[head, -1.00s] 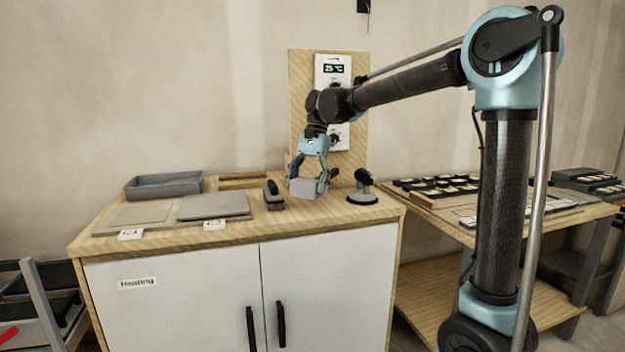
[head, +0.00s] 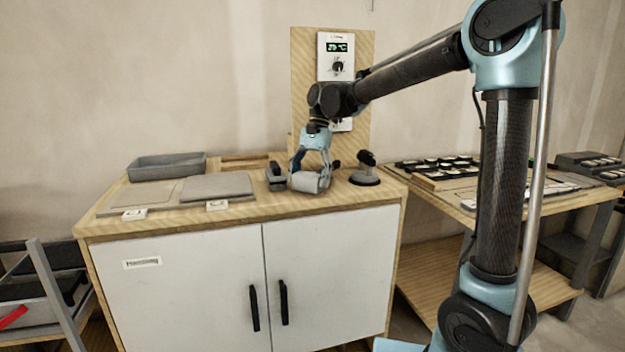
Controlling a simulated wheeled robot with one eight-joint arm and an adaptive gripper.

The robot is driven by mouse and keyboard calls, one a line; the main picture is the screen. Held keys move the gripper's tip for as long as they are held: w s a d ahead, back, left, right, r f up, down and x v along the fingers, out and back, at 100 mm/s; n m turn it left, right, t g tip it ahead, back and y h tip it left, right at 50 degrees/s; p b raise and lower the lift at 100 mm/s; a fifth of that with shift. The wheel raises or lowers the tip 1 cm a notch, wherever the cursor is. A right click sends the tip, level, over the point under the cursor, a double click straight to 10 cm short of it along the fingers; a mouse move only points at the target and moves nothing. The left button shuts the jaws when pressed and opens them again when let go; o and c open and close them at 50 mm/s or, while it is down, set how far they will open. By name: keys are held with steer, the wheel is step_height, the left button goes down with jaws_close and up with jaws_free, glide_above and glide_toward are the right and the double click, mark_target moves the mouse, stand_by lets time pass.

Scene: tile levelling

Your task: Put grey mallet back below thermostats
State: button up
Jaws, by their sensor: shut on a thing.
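The grey mallet (head: 310,183) has a light grey block head. My gripper (head: 311,172) is shut on it, with its fingers pointing down around it. The mallet is at the cabinet top, close to the surface; I cannot tell whether it touches. A dark tip just right of the fingers may be its handle; most of the handle is hidden. The upper thermostat (head: 336,57), with a lit display and a knob, is on a wooden upright panel behind my gripper. The lower thermostat (head: 342,125) is mostly covered by my wrist.
A black-and-grey tool (head: 275,176) stands close left of the mallet, and a suction cup (head: 365,170) with a black handle stands right. Grey tiles (head: 217,187), small labels and a grey tray (head: 166,166) fill the left. A second table (head: 440,197) is at right.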

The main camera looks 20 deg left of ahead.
steer(key=shift+f, duration=0.5)
steer(key=o, duration=1.7)
steer(key=shift+c, duration=0.2)
